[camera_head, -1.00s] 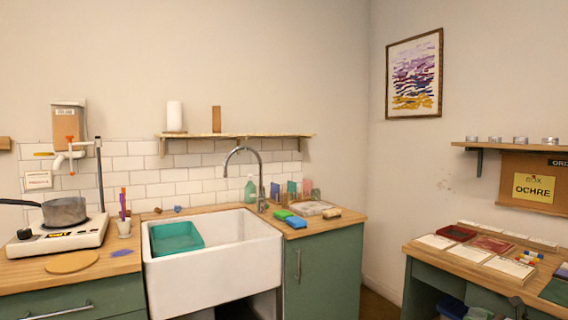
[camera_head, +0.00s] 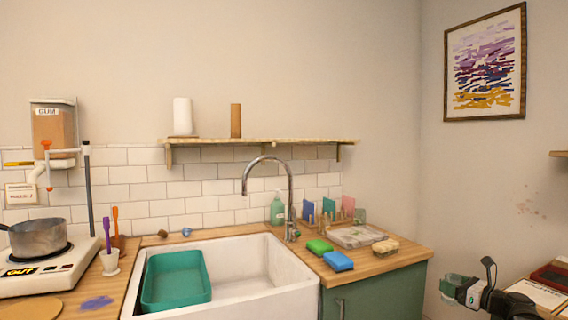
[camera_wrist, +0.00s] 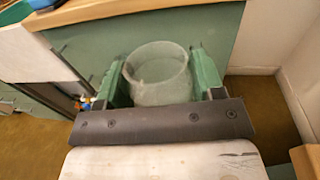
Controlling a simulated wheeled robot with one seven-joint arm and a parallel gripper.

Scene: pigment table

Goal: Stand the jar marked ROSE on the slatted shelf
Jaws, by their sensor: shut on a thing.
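My gripper (camera_wrist: 157,82) is shut on a clear, round glass jar (camera_wrist: 160,72) in the wrist view. The jar sits between the two green fingers. No marking on it is readable, so I cannot tell whether it says ROSE. In the head view my gripper (camera_head: 456,288) is at the lower right, beyond the right end of the counter and well below the shelf. A long wooden wall shelf (camera_head: 290,140) hangs above the sink; its slats are hard to make out. A white cylinder (camera_head: 182,117) and a brown cylinder (camera_head: 236,120) stand on its left half.
The shelf's right half looks bare. A tall curved tap (camera_head: 268,160) rises in front of it, over the white sink (camera_head: 262,285) with a teal tub (camera_head: 176,282). Sponges (camera_head: 338,261) and a tray (camera_head: 357,236) lie on the right counter. A hot plate with a pot (camera_head: 38,238) stands left.

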